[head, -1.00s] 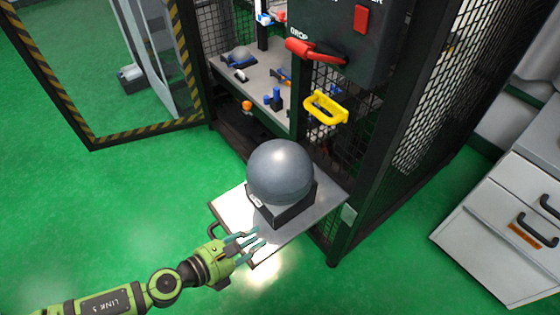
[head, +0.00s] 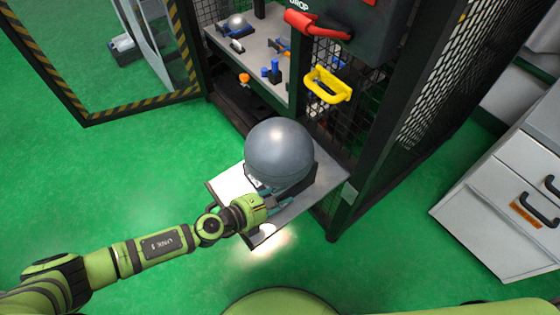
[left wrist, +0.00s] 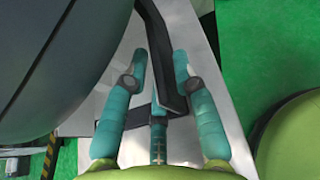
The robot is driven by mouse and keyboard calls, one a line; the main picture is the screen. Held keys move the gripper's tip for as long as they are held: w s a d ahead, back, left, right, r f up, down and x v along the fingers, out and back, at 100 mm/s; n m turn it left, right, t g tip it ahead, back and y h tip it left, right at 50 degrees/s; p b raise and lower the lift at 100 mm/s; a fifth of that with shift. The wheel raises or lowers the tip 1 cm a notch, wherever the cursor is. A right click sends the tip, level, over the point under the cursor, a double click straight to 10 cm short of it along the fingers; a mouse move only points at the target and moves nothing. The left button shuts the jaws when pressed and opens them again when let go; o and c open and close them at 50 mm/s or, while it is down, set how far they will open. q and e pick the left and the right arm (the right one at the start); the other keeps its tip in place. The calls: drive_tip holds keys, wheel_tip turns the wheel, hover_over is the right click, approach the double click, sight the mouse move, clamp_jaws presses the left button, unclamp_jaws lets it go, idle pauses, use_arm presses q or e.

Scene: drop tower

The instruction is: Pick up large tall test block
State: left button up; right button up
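A large grey ball (head: 279,150) rests on a dark base (head: 301,187) on a pale fold-out shelf (head: 228,187) in front of the cage. No thing that is plainly a tall test block shows; I cannot tell whether the ball with its base is it. My left gripper (head: 276,197) is at the near side of the base, below the ball. In the left wrist view its teal fingers (left wrist: 160,72) are apart, with a dark edge of the base (left wrist: 166,50) between them. I cannot see firm contact. The ball (left wrist: 55,60) fills the left. My right gripper is out of view.
A yellow handle (head: 328,85) and a red lever (head: 316,25) are on the cage front. An open striped door (head: 130,112) stands left, white drawers (head: 500,210) right.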

use_arm(q)
drive_tip(key=shift+x, duration=0.95)
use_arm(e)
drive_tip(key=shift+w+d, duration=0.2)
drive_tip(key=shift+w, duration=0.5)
use_arm(q)
drive_tip(key=shift+c, duration=0.5)
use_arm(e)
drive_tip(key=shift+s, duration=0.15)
use_arm(q)
clamp_jaws()
drive_tip(key=shift+w+r, duration=0.15)
drive_tip(key=shift+r, duration=0.05)
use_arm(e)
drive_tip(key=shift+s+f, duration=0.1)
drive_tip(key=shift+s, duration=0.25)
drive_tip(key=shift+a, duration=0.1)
